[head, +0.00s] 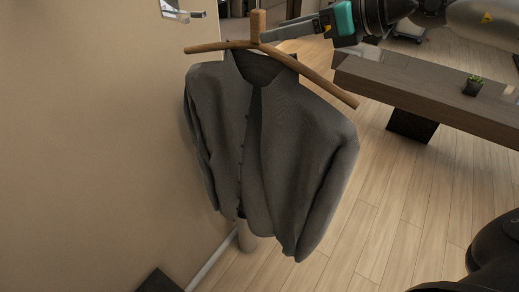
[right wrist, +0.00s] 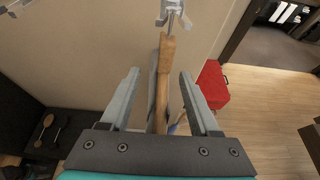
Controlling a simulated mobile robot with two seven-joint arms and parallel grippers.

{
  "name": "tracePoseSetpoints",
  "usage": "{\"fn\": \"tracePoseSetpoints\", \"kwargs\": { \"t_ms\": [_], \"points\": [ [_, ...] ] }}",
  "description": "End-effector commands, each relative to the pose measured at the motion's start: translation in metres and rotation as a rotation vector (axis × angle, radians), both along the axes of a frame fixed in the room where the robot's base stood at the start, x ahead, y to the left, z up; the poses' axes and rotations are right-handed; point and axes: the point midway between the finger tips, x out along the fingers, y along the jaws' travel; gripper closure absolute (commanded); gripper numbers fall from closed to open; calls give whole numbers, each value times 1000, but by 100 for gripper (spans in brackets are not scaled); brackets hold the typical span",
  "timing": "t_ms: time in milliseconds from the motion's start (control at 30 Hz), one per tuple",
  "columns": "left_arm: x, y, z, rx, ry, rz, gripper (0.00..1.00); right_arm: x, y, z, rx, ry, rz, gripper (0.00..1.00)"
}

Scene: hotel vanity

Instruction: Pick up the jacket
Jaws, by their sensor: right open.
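The dark grey jacket (head: 290,150) hangs on a brown wooden hanger (head: 325,83) beside the beige wall in the head view. The hanger's upright wooden neck (head: 258,24) rises above the collar. My right gripper (head: 268,36) comes in from the upper right, its fingertips at the neck. In the right wrist view, my right gripper (right wrist: 158,80) is open, with the wooden neck (right wrist: 165,75) between its two fingers. A metal hook (right wrist: 173,14) shows beyond the neck's end. The jacket is mostly hidden in the wrist view. My left gripper is not in view.
A red case (right wrist: 212,85) shows on the floor in the wrist view. The wooden floor (head: 375,215) in front of the bench is clear.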

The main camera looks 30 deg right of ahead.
Motion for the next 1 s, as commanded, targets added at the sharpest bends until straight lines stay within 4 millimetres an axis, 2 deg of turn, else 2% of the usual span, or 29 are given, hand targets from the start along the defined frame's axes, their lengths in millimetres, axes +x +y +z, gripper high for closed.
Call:
{"fn": "tracePoseSetpoints", "kwargs": {
  "t_ms": [467, 767, 1000],
  "points": [
    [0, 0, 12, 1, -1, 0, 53, 16, 8, -6, 3, 0, -4, 38],
    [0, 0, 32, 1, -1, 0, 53, 40, 17, -18, 5, 0, -3, 38],
    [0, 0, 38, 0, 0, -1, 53, 54, 24, -27, 2, 0, -4, 38]
  ]
}}
